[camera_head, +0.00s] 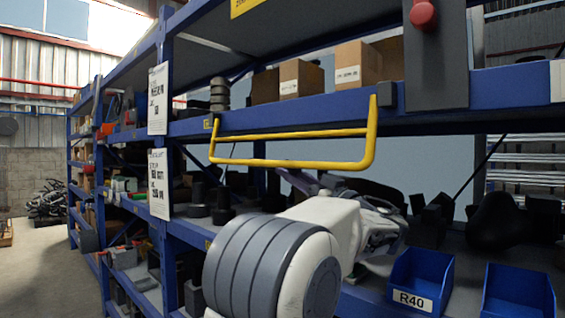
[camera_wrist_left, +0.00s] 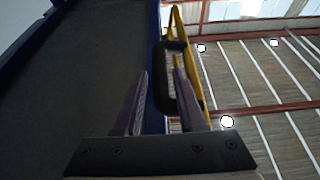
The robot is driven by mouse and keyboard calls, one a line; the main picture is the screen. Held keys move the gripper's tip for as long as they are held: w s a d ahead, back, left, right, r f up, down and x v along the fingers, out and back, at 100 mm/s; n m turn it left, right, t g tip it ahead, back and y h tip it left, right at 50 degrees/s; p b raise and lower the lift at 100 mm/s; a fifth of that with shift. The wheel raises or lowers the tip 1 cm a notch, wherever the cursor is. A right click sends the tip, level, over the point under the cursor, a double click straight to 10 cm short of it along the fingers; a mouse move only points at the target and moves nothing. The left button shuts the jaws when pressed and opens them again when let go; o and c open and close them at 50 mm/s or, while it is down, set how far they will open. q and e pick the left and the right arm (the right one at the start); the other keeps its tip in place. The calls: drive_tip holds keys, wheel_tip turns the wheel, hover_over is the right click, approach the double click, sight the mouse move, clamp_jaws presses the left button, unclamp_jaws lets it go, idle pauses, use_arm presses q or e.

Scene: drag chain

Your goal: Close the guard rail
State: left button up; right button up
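The yellow guard rail (camera_head: 290,163) is a tube frame on the front of a blue shelf beam in the head view. Its long bar hangs below the beam, with uprights at both ends. My left gripper (camera_head: 312,182) is just below this bar, partly hidden by my white and grey arm. In the left wrist view, the left gripper's two purple-grey fingers (camera_wrist_left: 159,85) stand apart. The yellow rail (camera_wrist_left: 174,24) shows beyond and beside the right finger, with a dark loop near that finger. I cannot tell whether a finger touches either. My right gripper is not in view.
Cardboard boxes (camera_head: 301,79) stand on the shelf above the rail. Blue bins (camera_head: 419,283) sit on the lower shelf at right, near my arm. Dark parts crowd that shelf. A red knob (camera_head: 423,15) is on a dark panel at top right.

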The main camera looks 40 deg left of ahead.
use_arm(q)
drive_tip(key=shift+p+x, duration=0.5)
drive_tip(key=shift+x, duration=1.35)
clamp_jaws()
drive_tip(key=shift+f, duration=0.1)
